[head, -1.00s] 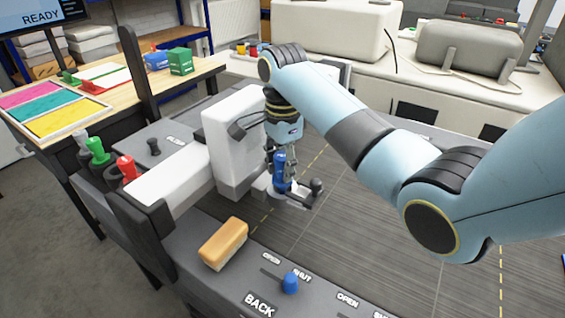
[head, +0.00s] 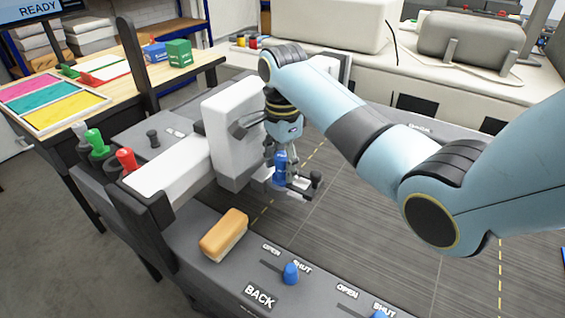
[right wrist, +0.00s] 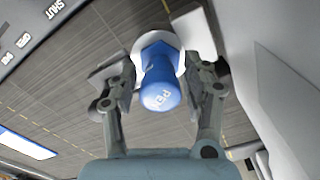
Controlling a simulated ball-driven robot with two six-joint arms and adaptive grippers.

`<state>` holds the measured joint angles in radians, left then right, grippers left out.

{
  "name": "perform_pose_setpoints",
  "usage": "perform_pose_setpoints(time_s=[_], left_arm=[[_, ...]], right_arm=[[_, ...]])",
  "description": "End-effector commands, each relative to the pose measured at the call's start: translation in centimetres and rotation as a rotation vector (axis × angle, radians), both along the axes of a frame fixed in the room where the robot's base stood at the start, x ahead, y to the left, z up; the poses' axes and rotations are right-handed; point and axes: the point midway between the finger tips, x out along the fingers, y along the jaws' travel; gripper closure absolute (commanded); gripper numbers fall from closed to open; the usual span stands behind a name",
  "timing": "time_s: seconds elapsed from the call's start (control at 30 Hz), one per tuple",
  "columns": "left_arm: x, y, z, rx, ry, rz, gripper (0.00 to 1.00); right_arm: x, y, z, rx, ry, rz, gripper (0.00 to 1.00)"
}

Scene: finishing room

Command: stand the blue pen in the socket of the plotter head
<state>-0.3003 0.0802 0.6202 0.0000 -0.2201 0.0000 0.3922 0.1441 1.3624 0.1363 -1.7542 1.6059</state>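The blue pen (head: 280,168) is between the fingers of my right gripper (head: 281,160), which looks shut on it. In the right wrist view the pen (right wrist: 160,90) shows its blue end with "PEN" lettering, and a pale ring surrounds it farther along. The plotter head (head: 228,130) is the white block just left of the gripper. A small arm with a dark knob (head: 316,179) lies beside the pen's lower end. The socket and the pen's tip are hidden, so I cannot tell how far the pen is in. My left gripper is not in view.
A tan block (head: 224,234) lies on the plotter's near edge beside blue OPEN/SHUT levers (head: 290,273). Green and red markers (head: 97,140) stand at the left. A wooden table (head: 120,90) is behind them. The grey plotter bed (head: 370,240) is clear at the right.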

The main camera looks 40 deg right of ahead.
Motion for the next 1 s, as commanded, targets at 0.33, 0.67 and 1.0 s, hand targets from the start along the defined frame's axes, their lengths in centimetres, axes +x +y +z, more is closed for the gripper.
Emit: perform_pose_setpoints(time_s=[0.33, 0.67, 1.0], left_arm=[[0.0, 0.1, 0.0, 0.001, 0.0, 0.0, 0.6], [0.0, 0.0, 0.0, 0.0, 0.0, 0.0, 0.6], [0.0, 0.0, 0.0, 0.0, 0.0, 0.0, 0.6]], right_arm=[[0.0, 0.0, 0.4, 0.0, -0.001, 0.0, 0.45], [0.1, -0.1, 5.8, -0.001, -0.004, 0.0, 0.45], [0.0, 0.0, 7.5, 0.0, 0.0, 0.0, 0.45]])
